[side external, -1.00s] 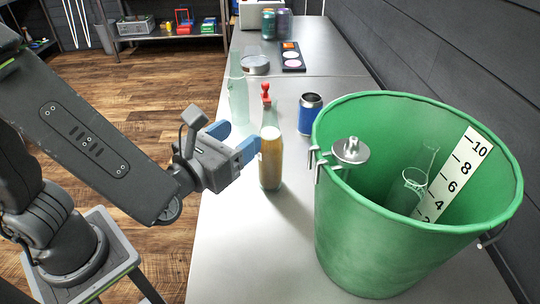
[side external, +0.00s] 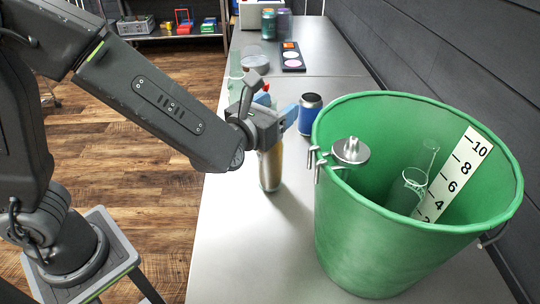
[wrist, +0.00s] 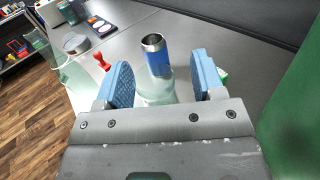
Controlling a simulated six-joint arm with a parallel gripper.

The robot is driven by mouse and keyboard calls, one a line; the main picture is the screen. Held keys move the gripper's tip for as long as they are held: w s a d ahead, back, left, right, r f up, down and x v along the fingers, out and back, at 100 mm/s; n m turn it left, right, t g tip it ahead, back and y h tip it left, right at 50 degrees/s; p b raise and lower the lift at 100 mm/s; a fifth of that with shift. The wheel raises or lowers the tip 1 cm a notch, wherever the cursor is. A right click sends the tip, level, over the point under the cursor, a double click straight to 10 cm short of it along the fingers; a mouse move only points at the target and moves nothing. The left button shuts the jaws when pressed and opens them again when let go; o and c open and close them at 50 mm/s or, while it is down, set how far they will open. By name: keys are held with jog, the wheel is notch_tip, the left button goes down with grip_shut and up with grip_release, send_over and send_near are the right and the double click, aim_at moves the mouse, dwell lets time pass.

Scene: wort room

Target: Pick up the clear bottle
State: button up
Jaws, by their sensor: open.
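My gripper (side external: 280,110) is at the bottle's upper part, jaws open. In the wrist view pale clear glass (wrist: 157,93) shows between the blue fingers of my gripper (wrist: 160,85), with a gap on the finger sides; its lower part is hidden by the gripper body. A taller pale-green see-through bottle (side external: 235,66) stands farther back, partly hidden by my arm; it also shows at left in the wrist view (wrist: 66,72).
A blue can (side external: 310,113) stands just beyond the bottle. A small red object (wrist: 102,61) is beside the left finger in the wrist view. A large green bucket (side external: 370,240) holding clear glassware stands at right, a metal piece (side external: 350,151) at its rim. A dark palette (side external: 291,58) lies farther back.

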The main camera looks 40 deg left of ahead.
jog(key=shift+c, duration=0.2)
grip_shut()
dwell(0.3)
